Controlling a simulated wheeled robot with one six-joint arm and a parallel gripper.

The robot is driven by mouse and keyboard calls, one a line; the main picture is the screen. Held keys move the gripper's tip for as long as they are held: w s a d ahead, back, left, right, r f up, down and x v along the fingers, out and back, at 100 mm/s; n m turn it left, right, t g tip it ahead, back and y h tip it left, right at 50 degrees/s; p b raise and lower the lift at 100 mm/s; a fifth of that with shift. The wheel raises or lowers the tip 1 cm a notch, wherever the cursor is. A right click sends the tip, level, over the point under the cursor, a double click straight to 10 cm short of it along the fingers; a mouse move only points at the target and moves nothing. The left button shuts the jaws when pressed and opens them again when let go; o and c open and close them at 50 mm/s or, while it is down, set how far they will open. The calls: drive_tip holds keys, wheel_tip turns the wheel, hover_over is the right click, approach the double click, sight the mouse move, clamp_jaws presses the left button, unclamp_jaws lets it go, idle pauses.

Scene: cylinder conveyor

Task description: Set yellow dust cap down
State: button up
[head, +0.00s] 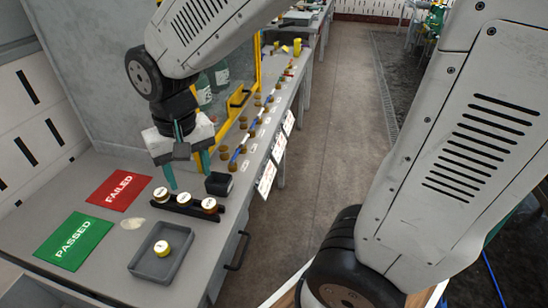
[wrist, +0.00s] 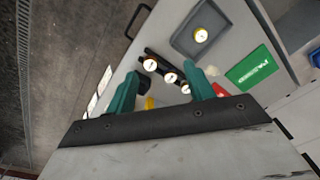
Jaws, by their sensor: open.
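A small round yellow piece with a white marked top (head: 161,247) sits in the grey tray (head: 137,266) at the front of the bench. It looks like the yellow dust cap, and it also shows in the wrist view (wrist: 201,36). My gripper (head: 189,174) is open above the bench, beyond the tray and behind the dark rack (head: 221,212). Its green fingers are spread wide, with nothing visibly held. A yellow patch (wrist: 150,103) shows between the fingers in the wrist view, partly hidden by my gripper; I cannot tell what it is.
The rack holds three round pieces with white tops (head: 184,199). A black block (head: 219,184) stands beside it. A red FAILED mat (head: 120,190) and green PASSED mat (head: 73,241) lie left. Several brown pieces (head: 224,153) line the back, near a yellow frame (head: 233,112).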

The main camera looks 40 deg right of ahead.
drive_tip(key=s+d+r, duration=0.3)
drive_tip(key=s+d, duration=0.2)
drive_tip(key=s, duration=0.2)
drive_tip(key=s+d+r+n, duration=0.1)
drive_tip(key=s+d+r, duration=0.2)
drive_tip(key=s, duration=0.5)
drive_tip(key=shift+d+r+t, duration=0.3)
drive_tip(key=shift+d+r, duration=0.05)
drive_tip(key=shift+d, duration=0.55)
drive_tip(key=shift+w, duration=0.1)
